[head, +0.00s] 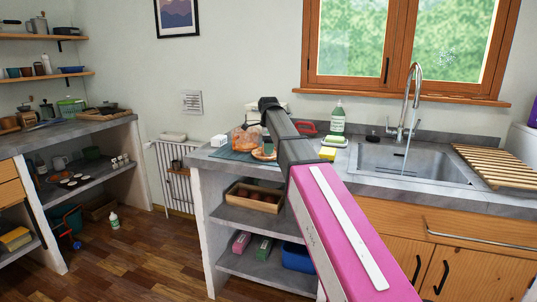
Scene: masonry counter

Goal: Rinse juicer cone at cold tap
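The sink (405,163) is set in the grey counter under the window. A tall chrome tap (410,95) arches over it, and a thin pale line below the spout may be running water. I cannot pick out a juicer cone in this view. My pink and dark grey arm reaches from the lower right up to the counter's left part. A dark joint at its far end shows, but no gripper fingers can be seen, so what they hold is hidden.
A green soap bottle (338,118) and a yellow sponge (327,153) stand left of the sink. A wooden drying rack (500,165) lies to its right. Bread in a bag (246,139) is on the counter's left part. The wooden floor (140,262) between counters is mostly clear.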

